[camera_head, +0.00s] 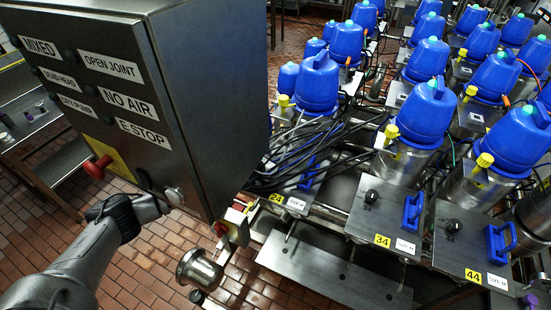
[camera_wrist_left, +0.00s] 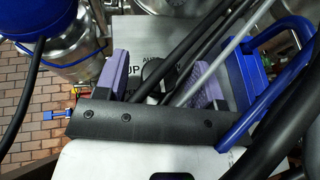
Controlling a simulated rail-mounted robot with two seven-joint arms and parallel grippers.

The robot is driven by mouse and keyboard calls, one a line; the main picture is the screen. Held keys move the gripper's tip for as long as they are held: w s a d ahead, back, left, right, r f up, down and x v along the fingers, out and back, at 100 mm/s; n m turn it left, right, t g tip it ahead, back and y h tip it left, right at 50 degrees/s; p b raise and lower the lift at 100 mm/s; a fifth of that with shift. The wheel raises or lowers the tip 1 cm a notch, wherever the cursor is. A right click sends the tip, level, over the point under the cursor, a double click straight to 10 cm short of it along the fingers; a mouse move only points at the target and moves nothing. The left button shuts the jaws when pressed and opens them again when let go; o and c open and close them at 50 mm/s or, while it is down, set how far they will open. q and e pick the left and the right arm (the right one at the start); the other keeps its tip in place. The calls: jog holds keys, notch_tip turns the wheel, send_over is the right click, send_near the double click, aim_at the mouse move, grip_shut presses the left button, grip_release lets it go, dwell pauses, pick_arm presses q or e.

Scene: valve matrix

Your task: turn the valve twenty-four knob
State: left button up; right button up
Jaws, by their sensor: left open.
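The valve twenty-four panel shows in the head view by its yellow 24 label (camera_head: 277,198), beside the large grey control box. Its knob is hidden there by the box and cables. In the left wrist view a black round knob (camera_wrist_left: 153,71) stands on a light plate with partly covered lettering. My left gripper (camera_wrist_left: 156,80) has purple finger pads on either side of this knob, with the jaws open and gaps visible. Whether a pad touches it I cannot tell. In the head view my left arm runs behind the box and its fingers are hidden. My right gripper is not in view.
The control box (camera_head: 190,100) with an E STOP label blocks much of the left. Black cables (camera_head: 300,155) cross the 24 panel, some close to my fingers. A blue handle (camera_wrist_left: 252,85) stands right of the knob. Panels 34 (camera_head: 382,240) and 44 (camera_head: 472,275) lie to the right.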

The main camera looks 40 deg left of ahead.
pick_arm(q)
jog(key=shift+w+f, duration=0.1)
jog(key=shift+w, duration=0.15)
jog(key=c, duration=0.9)
